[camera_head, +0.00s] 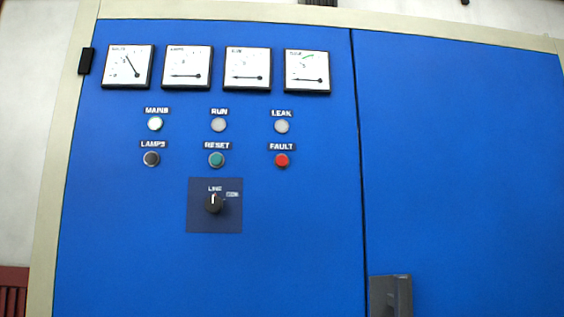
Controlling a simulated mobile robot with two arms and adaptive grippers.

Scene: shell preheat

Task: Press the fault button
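The fault button (282,160) is a round red button on the blue cabinet door, under a black label reading FAULT. It sits to the right of the green reset button (216,160) and below the grey leak lamp (282,126). Nothing covers it. Neither of my grippers shows in the head view.
The black lamps button (151,159) is left of reset. A lit white mains lamp (155,124) and grey run lamp (219,125) are above. A black line knob (214,203) is below. Several gauges line the top. A dark handle (390,296) is at lower right.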

